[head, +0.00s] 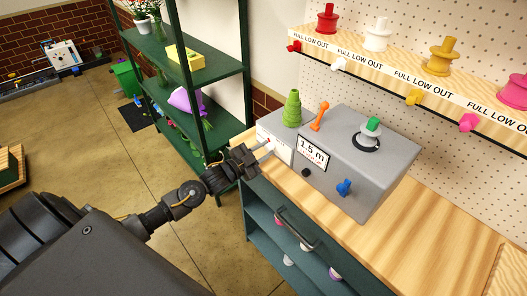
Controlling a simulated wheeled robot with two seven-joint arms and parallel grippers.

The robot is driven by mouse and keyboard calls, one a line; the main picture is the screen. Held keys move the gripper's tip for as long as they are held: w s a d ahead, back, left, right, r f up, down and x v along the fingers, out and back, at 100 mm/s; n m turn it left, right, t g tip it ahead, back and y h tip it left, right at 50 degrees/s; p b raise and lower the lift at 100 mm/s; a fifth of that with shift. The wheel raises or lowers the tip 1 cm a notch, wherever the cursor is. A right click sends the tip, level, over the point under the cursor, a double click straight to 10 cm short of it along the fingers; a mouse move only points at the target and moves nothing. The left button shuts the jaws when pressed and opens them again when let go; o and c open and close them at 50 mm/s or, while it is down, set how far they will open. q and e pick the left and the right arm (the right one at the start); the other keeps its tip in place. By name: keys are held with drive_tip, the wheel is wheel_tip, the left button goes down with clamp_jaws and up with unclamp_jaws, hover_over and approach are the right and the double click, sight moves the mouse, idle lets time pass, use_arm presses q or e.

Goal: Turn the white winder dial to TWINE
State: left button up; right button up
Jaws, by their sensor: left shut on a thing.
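A grey winder box (345,140) stands on the wooden bench, with a white panel (278,152) on the left part of its front. My left gripper (265,149) is at this panel, shut on the white winder dial, which its fingers mostly hide. Which mark the dial points to cannot be read. My right gripper is not in view.
The winder box also bears a "1.5 m" display (313,152), a blue knob (344,187), an orange lever (320,115), a green cone (292,108) and a green-topped spindle (373,124). A green shelf (215,75) stands behind at left. Coloured spools sit on a wooden ledge (400,75) above.

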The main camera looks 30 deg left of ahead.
use_arm(q)
drive_tip(key=shift+m, duration=0.7)
drive_tip(key=o, duration=1)
drive_tip(key=b+v, duration=0.2)
drive_tip(key=v, duration=0.8)
drive_tip(key=shift+s+a+b, duration=0.2)
drive_tip(key=shift+s+b, duration=0.15)
drive_tip(key=shift+b, duration=0.05)
drive_tip(key=shift+f, duration=0.1)
